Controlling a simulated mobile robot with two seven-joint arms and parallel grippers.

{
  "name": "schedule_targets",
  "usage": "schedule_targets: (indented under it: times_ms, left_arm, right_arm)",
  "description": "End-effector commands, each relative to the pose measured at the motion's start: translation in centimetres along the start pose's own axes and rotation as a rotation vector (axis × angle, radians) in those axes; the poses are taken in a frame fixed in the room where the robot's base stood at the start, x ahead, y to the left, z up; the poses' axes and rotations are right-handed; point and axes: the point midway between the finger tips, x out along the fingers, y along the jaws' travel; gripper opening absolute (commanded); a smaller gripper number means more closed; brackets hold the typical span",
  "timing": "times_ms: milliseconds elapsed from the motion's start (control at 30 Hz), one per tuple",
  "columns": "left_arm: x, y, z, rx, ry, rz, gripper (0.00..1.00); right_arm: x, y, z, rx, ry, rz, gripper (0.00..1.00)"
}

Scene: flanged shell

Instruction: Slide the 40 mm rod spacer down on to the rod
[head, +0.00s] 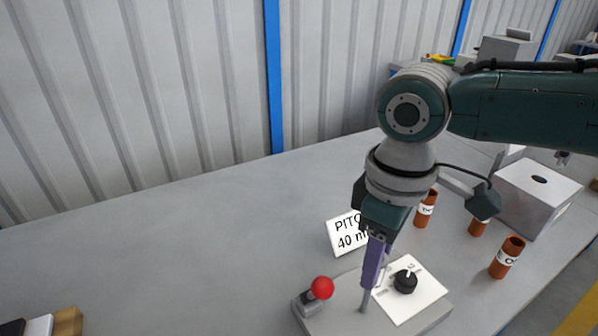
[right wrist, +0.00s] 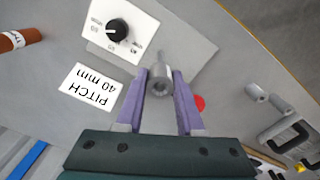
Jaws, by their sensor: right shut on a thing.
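My right gripper (head: 372,268) points down over the grey base plate (head: 335,318), its purple fingers almost upright. In the right wrist view the right gripper (right wrist: 160,100) is shut on a grey cylindrical spacer (right wrist: 161,80), with a dark hole in its near end. In the head view the fingers hide the spacer. A thin grey rod (head: 366,299) stands on the plate directly below the fingertips. Whether the rod's tip is inside the spacer, I cannot tell. My left gripper is not in view.
A red ball knob (head: 322,287) stands left of the rod, a black dial (head: 405,281) on a white panel to its right. A "PITCH 40 mm" sign (head: 346,234) stands behind. Several brown cups (head: 507,257) and a grey box (head: 537,195) are right. The table's left is largely clear.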

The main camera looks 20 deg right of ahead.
Motion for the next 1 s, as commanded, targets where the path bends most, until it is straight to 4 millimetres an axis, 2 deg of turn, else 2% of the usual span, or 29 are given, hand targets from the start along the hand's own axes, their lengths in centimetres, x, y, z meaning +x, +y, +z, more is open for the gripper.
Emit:
schedule_targets:
  times_ms: [1000]
  left_arm:
    - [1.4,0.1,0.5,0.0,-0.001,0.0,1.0]
  right_arm:
    - [2.0,-0.1,0.0,-0.001,-0.001,-0.001,0.0]
